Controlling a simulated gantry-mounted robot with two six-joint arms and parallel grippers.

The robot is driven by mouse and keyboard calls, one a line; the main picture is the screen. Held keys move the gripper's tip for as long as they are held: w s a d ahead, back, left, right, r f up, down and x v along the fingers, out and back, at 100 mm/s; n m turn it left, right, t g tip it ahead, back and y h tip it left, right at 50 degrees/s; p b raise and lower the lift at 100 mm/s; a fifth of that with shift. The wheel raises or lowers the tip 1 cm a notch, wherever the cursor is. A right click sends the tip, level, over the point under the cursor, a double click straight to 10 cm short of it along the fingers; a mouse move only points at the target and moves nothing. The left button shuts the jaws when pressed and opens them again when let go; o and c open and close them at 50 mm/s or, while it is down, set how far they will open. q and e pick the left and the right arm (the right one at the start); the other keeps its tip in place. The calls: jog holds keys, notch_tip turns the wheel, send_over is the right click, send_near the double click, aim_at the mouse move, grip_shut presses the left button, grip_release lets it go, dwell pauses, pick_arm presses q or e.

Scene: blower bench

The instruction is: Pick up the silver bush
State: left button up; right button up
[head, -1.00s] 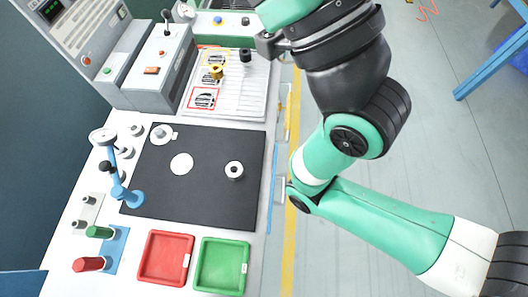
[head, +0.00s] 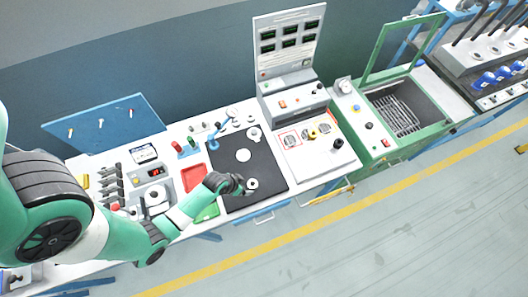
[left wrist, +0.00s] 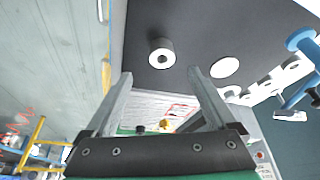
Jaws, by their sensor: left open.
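The silver bush (head: 252,184), a short pale cylinder with a dark hole, stands on the black mat (head: 262,165) in the head view. It shows larger in the left wrist view (left wrist: 162,53), ahead of the fingertips. My left gripper (head: 242,187) is over the mat's front part, close beside the bush. In the left wrist view its two fingers (left wrist: 160,76) are spread with nothing between the tips. The bush lies just beyond them, apart from both. My right gripper is not in view.
A white disc (head: 243,155) lies on the mat. A blue stand (head: 214,145) is at its left rear. A red tray (head: 192,178) and a green tray (head: 207,213) are left of the mat. Yellow (head: 312,134) and black (head: 338,143) bushes stand on a white plate at right.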

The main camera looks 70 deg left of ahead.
pick_arm(q)
jog(key=r, duration=0.1)
jog(key=b, duration=0.6)
send_near(255, 184)
notch_tip(255, 184, down, 2)
jog(key=shift+a+f, duration=0.15)
jog(key=shift+f, duration=0.1)
jog(key=shift+w+f, duration=0.1)
jog(key=shift+w, duration=0.05)
jog(key=shift+a, duration=0.1)
jog(key=b+x, duration=0.2)
jog(key=x, duration=0.3)
jog(key=shift+w, duration=0.2)
grip_shut()
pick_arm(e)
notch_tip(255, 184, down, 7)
